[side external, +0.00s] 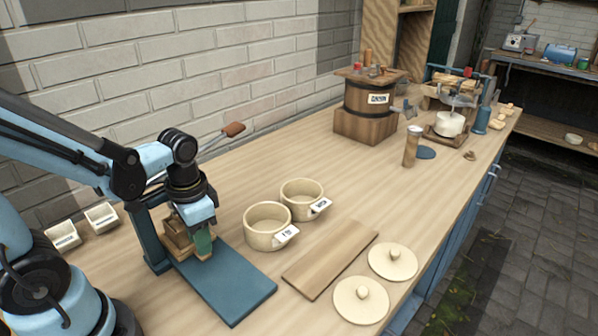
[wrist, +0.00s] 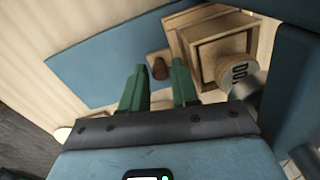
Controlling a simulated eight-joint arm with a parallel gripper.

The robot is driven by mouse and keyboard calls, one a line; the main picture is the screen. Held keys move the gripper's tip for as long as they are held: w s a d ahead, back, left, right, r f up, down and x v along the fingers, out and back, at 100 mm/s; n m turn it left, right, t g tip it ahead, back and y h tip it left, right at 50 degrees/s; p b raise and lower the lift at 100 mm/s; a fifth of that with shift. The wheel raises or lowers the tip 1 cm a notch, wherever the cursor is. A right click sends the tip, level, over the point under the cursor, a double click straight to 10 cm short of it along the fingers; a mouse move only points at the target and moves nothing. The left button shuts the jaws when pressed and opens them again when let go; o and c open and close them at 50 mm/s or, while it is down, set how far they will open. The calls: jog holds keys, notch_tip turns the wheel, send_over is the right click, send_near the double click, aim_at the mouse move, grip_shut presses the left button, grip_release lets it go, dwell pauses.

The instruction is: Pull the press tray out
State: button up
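The press stands at the left of the bench in the side external view, with a blue upright frame (side external: 149,238) and a flat blue base plate (side external: 232,285). Its wooden tray (side external: 176,241) sits on the plate within the frame. The tray also shows in the wrist view as a nested wooden box (wrist: 190,40) with a small brown knob (wrist: 160,69) at its side. My gripper (wrist: 157,70) has green fingers, held apart, with the knob between their tips and gaps visible either side. In the side view my gripper (side external: 203,243) is low over the plate and partly hides the tray.
The press lever has a wooden grip (side external: 233,129). Two cream pots (side external: 268,240) (side external: 302,186), a wooden board (side external: 330,260) and two round lids (side external: 361,312) (side external: 393,274) lie to the right. The plate's front part is clear.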

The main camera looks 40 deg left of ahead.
grip_shut()
jog(key=shift+d, duration=0.15)
jog(key=d, duration=1.3)
jog(key=shift+d, duration=0.15)
grip_release()
notch_tip(320, 180, up, 12)
jog(key=shift+d, duration=0.2)
dwell(0.6)
